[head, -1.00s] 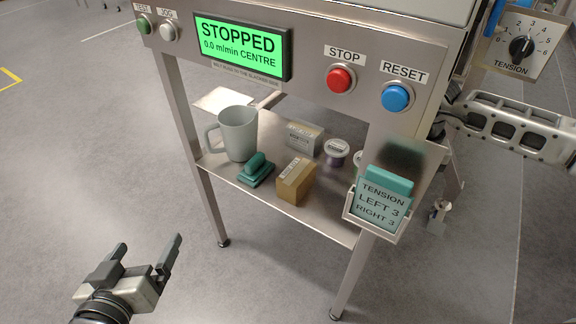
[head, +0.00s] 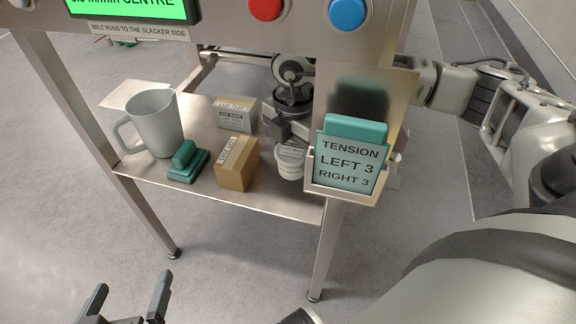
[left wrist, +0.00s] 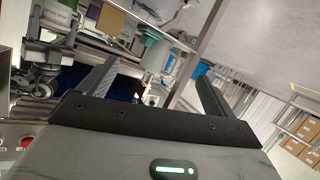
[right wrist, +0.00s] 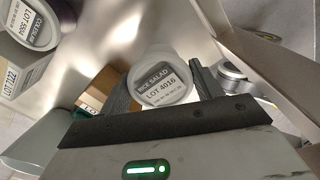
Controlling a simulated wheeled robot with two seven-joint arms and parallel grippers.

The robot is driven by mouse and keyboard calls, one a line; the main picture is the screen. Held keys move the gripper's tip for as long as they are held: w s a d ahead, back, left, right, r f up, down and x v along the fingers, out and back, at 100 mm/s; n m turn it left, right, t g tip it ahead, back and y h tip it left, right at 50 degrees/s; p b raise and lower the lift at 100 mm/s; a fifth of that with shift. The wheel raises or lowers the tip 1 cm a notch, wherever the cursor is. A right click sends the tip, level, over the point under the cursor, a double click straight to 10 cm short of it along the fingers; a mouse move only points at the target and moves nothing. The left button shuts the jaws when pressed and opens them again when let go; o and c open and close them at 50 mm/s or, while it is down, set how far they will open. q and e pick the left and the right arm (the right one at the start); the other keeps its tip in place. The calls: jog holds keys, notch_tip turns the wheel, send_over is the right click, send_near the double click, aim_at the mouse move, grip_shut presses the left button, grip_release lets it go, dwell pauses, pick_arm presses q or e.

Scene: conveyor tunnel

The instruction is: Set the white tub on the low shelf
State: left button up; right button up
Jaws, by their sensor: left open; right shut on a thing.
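The white tub (head: 290,163), with a grey "rice salad" label, is at the right end of the low shelf (head: 270,190), beside the cardboard box. My right gripper (head: 284,132) reaches in behind the front panel and is shut on the tub. In the right wrist view the tub (right wrist: 160,85) sits between the two fingers, label facing the camera. I cannot tell whether its base touches the shelf. My left gripper (head: 131,287) is open and empty, low in front of the stand; its spread fingers (left wrist: 150,85) also show in the left wrist view.
The shelf also bears a grey mug (head: 155,122), a teal stamp-like block (head: 187,162), a brown box (head: 236,165) and a grey carton (head: 236,114). The tension card holder (head: 345,170) stands close at right.

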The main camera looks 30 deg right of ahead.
aim_at(292, 167)
pick_arm(q)
jog(key=shift+d+r+t+b, duration=0.2)
jog(key=shift+r+t+b, duration=0.1)
jog(key=shift+b, duration=0.25)
pick_arm(e)
notch_tip(292, 167, down, 4)
jog(key=shift+f, duration=0.2)
jog(key=shift+f, duration=0.1)
jog(key=o, duration=1)
jog(key=shift+f, duration=0.1)
jog(key=shift+c, duration=0.2)
jog(key=o, duration=0.4)
